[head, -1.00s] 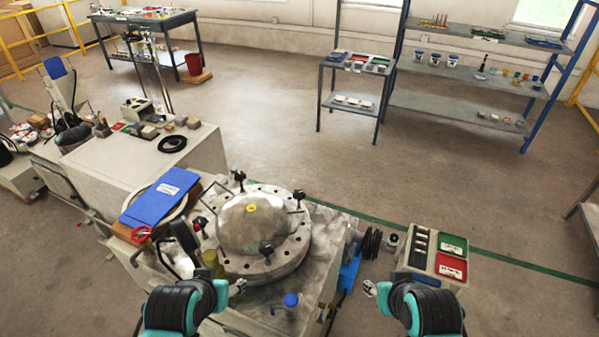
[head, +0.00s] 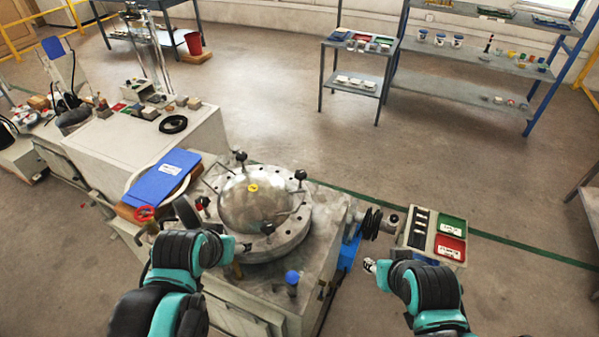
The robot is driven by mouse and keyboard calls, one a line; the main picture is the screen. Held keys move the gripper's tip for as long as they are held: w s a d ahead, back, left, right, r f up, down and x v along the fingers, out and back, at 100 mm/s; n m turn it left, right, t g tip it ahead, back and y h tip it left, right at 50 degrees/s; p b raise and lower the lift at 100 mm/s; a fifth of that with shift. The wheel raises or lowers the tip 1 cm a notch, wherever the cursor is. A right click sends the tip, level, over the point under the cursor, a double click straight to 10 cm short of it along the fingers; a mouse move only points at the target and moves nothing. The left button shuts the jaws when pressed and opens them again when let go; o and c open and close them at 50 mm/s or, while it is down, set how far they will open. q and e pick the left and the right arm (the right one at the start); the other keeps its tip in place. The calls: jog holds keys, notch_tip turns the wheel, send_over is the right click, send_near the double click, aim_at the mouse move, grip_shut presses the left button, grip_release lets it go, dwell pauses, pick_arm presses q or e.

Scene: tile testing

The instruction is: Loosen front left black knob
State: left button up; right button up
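A round metal vessel with a shiny dome (head: 254,205) and a bolted flange sits on a grey machine top. Black knobs stand around its rim: one at the back (head: 240,157), one at the right (head: 300,175) and one at the front (head: 268,228). A small dark and red fitting (head: 202,203) is at the rim's left; I cannot tell whether it is a knob. My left gripper (head: 244,247) is at the flange's front left edge, left of the front knob; contact is unclear. My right gripper (head: 370,265) is right of the machine, away from the vessel. Both fingertips are too small to read.
A blue-capped post (head: 292,278) stands at the machine's front. A blue binder (head: 160,178) and a red handwheel (head: 145,213) are at left. A black coil (head: 371,223) is at the right edge, near a box with green and red trays (head: 451,247).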

pick_arm(q)
jog(key=w+d+r+m+g+p, duration=0.1)
jog(key=w+d+r, duration=0.1)
jog(key=w, duration=0.4)
jog(key=w+d+r+m, duration=0.1)
jog(key=w+r, duration=0.2)
jog(key=w, duration=0.3)
jog(key=m+g+h+p, duration=0.2)
jog(key=m+h+p, duration=0.1)
jog(key=m, duration=0.3)
send_over(300, 173)
jog(key=s+a, duration=0.2)
jog(key=a, duration=0.1)
notch_tip(300, 173, down, 12)
jog(key=shift+g, duration=0.3)
jog(key=b+x, duration=0.2)
jog(key=x, duration=0.6)
jog(key=shift+s+d+f, duration=0.15)
jog(key=shift+d+f, duration=0.05)
jog(key=c, duration=1.2)
